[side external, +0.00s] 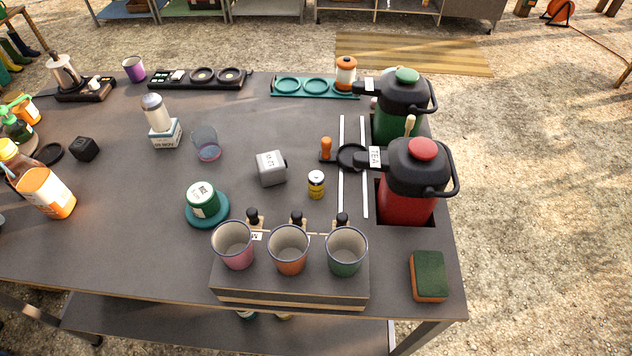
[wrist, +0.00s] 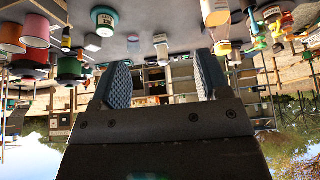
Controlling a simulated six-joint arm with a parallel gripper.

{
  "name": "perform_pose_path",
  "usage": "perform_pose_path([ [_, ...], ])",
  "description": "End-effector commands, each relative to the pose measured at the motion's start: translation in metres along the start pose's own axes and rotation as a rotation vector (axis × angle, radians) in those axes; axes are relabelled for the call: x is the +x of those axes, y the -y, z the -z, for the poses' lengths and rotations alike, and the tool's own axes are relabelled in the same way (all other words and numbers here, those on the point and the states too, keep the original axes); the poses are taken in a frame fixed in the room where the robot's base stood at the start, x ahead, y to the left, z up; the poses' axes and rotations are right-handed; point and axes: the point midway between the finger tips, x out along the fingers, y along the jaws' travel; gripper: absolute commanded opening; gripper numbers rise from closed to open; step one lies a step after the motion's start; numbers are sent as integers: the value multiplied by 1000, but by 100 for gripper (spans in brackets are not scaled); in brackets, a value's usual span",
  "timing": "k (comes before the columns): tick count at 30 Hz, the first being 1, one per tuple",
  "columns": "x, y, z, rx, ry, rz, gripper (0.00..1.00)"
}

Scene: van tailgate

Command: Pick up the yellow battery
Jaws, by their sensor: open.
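That view looks upside down, with the table along the top. My gripper does not show in the side view, so its distance from the battery cannot be told.
The grey box (side external: 271,168) stands close left of the battery. The red flask (side external: 407,200) and green flask (side external: 390,125) stand to the right. Three cups sit on a raised block (side external: 290,285) in front. Bare table lies behind the grey box.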

Motion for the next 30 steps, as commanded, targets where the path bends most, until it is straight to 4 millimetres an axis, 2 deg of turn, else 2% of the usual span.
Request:
perform_pose_path([
  [10, -1, -2, 5, 7, 1, -4, 64],
  [13, -1, -9, 23, 30, 7, -16, 64],
  [16, 1, -24, 55, 71, 16, -38, 64],
  [23, 26, -84, 136, 185, 31, -97, 64],
  [27, 54, -135, 172, 253, 41, -131, 64],
  [30, 79, -177, 190, 304, 46, -155, 64],
])
